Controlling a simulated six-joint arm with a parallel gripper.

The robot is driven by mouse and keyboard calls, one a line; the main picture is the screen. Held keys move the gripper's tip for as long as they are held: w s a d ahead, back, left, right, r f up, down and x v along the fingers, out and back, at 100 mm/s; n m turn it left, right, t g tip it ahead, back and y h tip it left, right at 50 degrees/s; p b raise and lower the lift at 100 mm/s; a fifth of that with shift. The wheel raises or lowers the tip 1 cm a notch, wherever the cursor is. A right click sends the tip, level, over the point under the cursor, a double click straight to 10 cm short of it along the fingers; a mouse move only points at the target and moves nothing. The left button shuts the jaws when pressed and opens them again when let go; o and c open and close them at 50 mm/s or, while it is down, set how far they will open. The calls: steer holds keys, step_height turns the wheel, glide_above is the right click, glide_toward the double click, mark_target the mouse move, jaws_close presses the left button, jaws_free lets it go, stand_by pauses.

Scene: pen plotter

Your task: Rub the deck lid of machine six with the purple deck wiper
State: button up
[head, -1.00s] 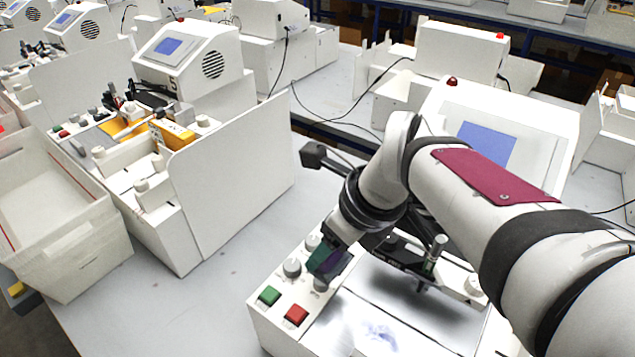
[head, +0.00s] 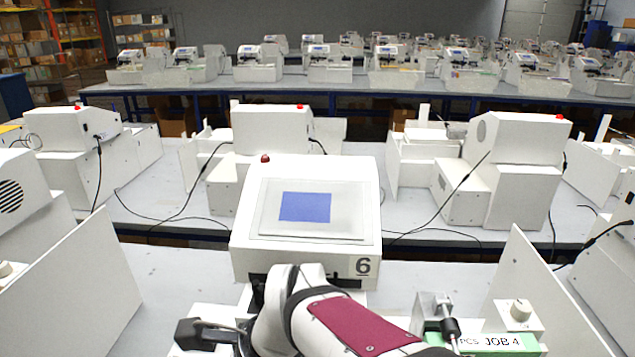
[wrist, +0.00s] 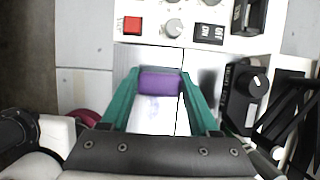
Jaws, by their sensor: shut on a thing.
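Machine six (head: 305,258) stands in the middle of the head view, a white housing with a blue screen and a "6" label. In the wrist view its white deck lid (wrist: 146,118) lies below my gripper (wrist: 160,80), with a faint bluish smudge on it. The green fingers of my gripper are shut on the purple deck wiper (wrist: 160,84), which sits crosswise between their tips. I cannot tell whether the wiper touches the lid. The head view does not show the gripper or the deck lid.
A red button (wrist: 132,25), a grey knob (wrist: 173,28) and an ON/OFF switch (wrist: 209,33) are beyond the fingertips.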

steer(key=shift+f, duration=0.85)
steer(key=shift+d+f, duration=0.45)
steer(key=shift+f, duration=0.3)
steer(key=shift+c, duration=0.7)
steer(key=shift+d, duration=3.45)
steer(key=shift+a, duration=3.9)
steer(key=shift+r, duration=4.15)
